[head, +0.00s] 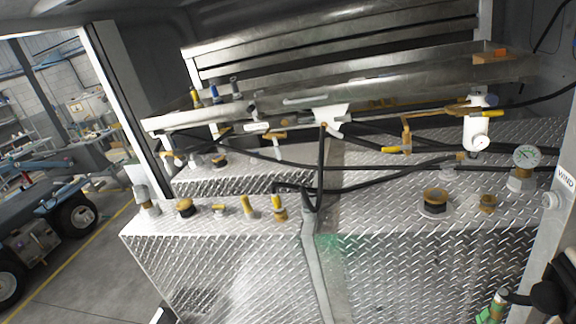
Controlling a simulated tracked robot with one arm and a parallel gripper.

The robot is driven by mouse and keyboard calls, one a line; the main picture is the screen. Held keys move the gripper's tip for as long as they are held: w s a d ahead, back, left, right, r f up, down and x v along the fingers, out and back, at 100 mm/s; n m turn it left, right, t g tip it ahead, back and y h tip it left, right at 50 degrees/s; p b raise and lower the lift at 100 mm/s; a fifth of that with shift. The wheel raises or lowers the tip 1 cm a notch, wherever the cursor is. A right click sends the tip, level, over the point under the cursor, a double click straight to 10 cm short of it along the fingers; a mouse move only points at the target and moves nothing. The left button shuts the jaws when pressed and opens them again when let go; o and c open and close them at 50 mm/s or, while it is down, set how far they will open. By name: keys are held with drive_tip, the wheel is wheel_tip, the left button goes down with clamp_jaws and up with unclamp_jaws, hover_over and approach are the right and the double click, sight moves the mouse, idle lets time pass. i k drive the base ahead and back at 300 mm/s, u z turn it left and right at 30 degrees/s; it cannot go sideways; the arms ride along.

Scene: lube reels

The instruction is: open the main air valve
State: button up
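I cannot tell which fitting is the main air valve. Several valves with yellow handles sit along the pipes above the diamond-plate tanks. One yellow handle (482,112) lies roughly level beside a white cylindrical unit (477,133) at the right. Another yellow-handled valve (393,149) hangs below the pipe right of centre. A third yellow handle (274,136) is left of centre. Upright yellow-topped fittings (247,206) stand on the front left tank. My gripper does not show clearly in this view.
A pressure gauge (525,157) stands on the right tank (410,260). Black hoses (320,165) cross the middle, in front of the pipes. A grey post (558,220) and a dark rounded part (555,292) edge the right side. Open floor (85,275) lies at the left, beside a wheeled vehicle (40,235).

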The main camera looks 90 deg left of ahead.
sight(167, 167)
drive_tip(key=u, duration=1)
drive_tip(key=i, duration=0.15)
drive_tip(key=u, duration=2.35)
drive_tip(key=i, duration=0.5)
drive_tip(key=z, duration=0.3)
drive_tip(key=k, duration=0.5)
drive_tip(key=u, duration=0.45)
drive_tip(key=i, duration=1.8)
drive_tip(key=z, duration=0.3)
